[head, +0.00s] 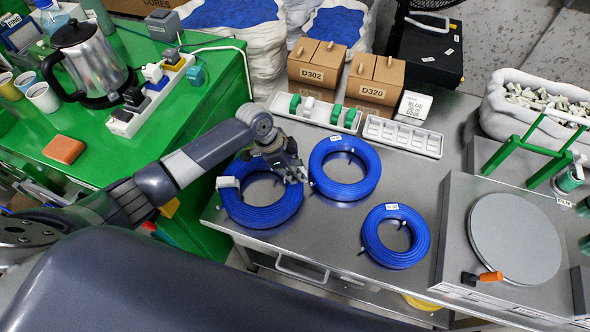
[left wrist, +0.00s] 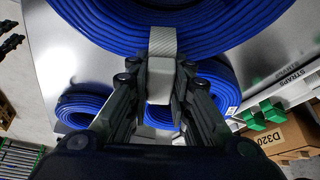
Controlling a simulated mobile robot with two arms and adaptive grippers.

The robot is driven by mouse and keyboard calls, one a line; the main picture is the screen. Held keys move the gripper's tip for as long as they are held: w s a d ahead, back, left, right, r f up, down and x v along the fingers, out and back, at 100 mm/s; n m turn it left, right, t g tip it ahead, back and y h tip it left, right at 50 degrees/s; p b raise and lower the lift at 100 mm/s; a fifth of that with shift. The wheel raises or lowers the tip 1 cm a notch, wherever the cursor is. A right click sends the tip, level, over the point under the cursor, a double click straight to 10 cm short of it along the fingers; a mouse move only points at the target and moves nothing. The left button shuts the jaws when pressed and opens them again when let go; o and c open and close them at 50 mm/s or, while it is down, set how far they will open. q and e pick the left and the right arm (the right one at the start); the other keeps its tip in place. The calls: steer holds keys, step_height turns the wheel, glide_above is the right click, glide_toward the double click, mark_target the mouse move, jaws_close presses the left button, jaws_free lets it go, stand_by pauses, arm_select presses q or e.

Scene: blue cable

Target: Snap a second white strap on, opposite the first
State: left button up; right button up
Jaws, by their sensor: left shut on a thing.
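The left blue cable coil (head: 262,214) lies flat on the metal table. A first white strap (head: 228,182) sits on its left side. My left gripper (head: 299,174) is over the coil's right side, opposite that strap. In the left wrist view my left gripper (left wrist: 160,88) is shut on a pale strap (left wrist: 161,50), whose far end overlaps the edge of the large coil (left wrist: 225,25). I cannot tell whether this strap is snapped around the cable. The gripper hides part of the coil in the head view. My right gripper is not in view.
A middle coil (head: 346,189) lies close to the gripper's right, and a right coil (head: 397,260) lies nearer the front. A strap tray (head: 327,125) with green and white pieces and an empty tray (head: 402,137) stand behind. A turntable unit (head: 515,238) stands right.

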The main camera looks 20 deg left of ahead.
arm_select(q)
steer(key=shift+f, duration=0.3)
stand_by(0.6)
steer(key=o, duration=1)
steer(key=shift+r, duration=0.1)
step_height(320, 180, up, 7)
steer(key=p, duration=0.6)
steer(key=shift+p, duration=0.4)
